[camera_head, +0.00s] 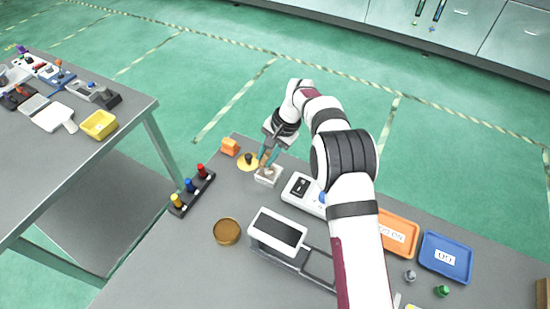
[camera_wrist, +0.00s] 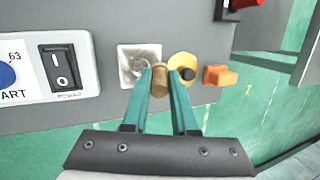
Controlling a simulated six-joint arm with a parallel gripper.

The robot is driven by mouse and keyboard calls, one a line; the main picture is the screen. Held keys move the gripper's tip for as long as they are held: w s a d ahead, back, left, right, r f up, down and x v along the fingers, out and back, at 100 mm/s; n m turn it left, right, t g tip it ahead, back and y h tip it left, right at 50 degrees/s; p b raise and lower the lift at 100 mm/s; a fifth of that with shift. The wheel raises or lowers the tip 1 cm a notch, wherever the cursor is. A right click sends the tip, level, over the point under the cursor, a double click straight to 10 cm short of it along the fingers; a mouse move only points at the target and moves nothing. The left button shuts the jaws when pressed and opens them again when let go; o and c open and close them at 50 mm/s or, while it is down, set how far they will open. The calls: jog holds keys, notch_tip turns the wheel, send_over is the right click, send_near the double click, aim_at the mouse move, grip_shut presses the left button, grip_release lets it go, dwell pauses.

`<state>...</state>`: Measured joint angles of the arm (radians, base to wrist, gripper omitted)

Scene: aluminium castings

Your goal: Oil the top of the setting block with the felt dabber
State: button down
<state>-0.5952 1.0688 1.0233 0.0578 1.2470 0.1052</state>
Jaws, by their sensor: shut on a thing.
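My gripper (camera_head: 268,157) is above the setting block, pointing down. In the wrist view its two teal fingers (camera_wrist: 162,80) are shut on a tan-brown cylinder, which looks like the felt dabber (camera_wrist: 160,82). The pale grey, square setting block (camera_wrist: 128,62) lies just beyond the fingers. In the head view the block (camera_head: 267,180) stands right below the fingertips, which partly hide its top. I cannot tell whether the dabber touches the block, or whether its top is oiled.
A yellow disc with a dark knob (camera_head: 244,165) and an orange block (camera_head: 230,147) sit left of the setting block. A white switch box (camera_head: 303,188) stands close on its right. A rack of coloured knobs (camera_head: 190,190) is at the left edge. A brown round dish (camera_head: 227,231) lies nearer.

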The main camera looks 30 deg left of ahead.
jog(key=shift+a, duration=0.45)
jog(key=shift+d, duration=3)
jog(key=shift+d+f, duration=0.1)
jog(key=shift+d, duration=0.25)
jog(key=shift+s, duration=0.3)
jog(key=shift+s+a, duration=0.1)
jog(key=shift+s, duration=0.2)
jog(key=shift+a, duration=3.25)
jog(key=shift+d, duration=1.95)
jog(key=shift+d+r, duration=0.2)
jog(key=shift+d, duration=0.25)
jog(key=shift+d+f, duration=0.2)
jog(key=shift+d, duration=0.85)
notch_tip(320, 180, up, 8)
